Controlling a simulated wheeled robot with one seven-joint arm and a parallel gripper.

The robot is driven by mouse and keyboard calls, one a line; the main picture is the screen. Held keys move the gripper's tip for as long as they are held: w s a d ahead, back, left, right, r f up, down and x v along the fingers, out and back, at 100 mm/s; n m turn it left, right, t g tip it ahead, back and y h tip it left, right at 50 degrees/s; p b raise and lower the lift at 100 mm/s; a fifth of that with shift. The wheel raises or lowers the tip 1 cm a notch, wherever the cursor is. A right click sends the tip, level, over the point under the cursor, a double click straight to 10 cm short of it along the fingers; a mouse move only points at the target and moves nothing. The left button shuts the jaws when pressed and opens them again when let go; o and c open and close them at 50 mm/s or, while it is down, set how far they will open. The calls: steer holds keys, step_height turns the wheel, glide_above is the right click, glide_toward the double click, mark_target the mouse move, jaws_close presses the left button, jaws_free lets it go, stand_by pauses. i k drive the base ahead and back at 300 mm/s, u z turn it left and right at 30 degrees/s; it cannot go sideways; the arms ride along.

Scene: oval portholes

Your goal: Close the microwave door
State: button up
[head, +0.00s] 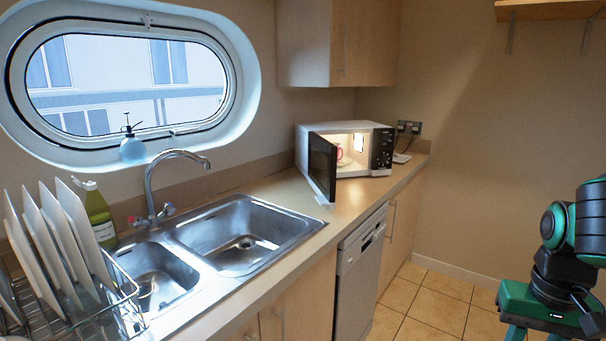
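The white microwave (374,133) stands on the counter near the far corner, its lit inside showing. Its dark door (322,165) is hinged on the left and stands wide open, swung out toward the counter's front edge. A cup with red on it (341,153) is inside the microwave. Part of my arm shows at the right edge, well apart from the microwave. My gripper is not in view.
A double steel sink (243,238) with a tap (152,190) fills the counter left of the microwave. A dish rack with plates (62,235) is at the lower left. A cabinet (338,45) hangs above. Tiled floor (432,308) lies open before the counter.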

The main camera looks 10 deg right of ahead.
mark_target(322, 154)
steer(key=u, duration=0.05)
steer(key=i, duration=1.2)
steer(key=z, duration=0.05)
